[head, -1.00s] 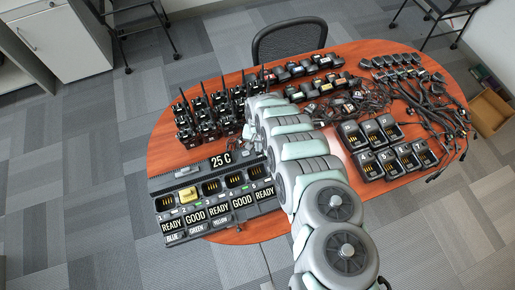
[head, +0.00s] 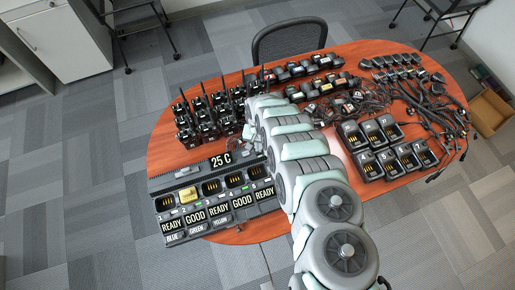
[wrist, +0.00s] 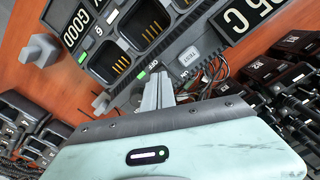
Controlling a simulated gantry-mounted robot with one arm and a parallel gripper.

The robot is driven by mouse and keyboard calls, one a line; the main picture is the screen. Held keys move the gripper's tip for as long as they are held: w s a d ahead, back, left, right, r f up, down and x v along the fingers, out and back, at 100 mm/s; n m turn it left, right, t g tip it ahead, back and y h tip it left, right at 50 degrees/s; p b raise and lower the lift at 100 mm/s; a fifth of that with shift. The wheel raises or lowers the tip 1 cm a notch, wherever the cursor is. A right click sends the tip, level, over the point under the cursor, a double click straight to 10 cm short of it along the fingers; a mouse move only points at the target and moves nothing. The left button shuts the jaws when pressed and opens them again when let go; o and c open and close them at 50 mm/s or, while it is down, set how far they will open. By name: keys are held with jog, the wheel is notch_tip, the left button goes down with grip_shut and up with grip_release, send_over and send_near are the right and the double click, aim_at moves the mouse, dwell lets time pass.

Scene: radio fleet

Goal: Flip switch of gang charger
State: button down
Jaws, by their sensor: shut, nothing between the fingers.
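The gang charger (head: 180,176) is the long dark unit at the front left of the oval table, with a row of charging bays and a "25 C" display. In the wrist view the charger (wrist: 190,28) fills the top, tilted. Its end panel shows an "OFF" label and a "TEST" marking beside it. My gripper (wrist: 160,82) is shut and empty, its fingertips at that panel just below the "OFF" label. The switch itself is not clearly visible, and I cannot tell whether the fingertips touch it. In the head view my arm hides the gripper.
Several upright radios (head: 208,118) stand behind the charger. Single chargers (head: 380,160) and tangled cables (head: 430,110) lie on the right. A black chair (head: 290,42) stands at the far edge.

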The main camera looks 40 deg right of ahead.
jog(key=shift+f+b, duration=0.65)
jog(key=shift+f, duration=0.25)
dwell(0.8)
jog(key=shift+r, duration=0.1)
notch_tip(320, 180, up, 7)
jog(key=p, duration=0.6)
jog(key=shift+s, duration=0.1)
dwell(0.7)
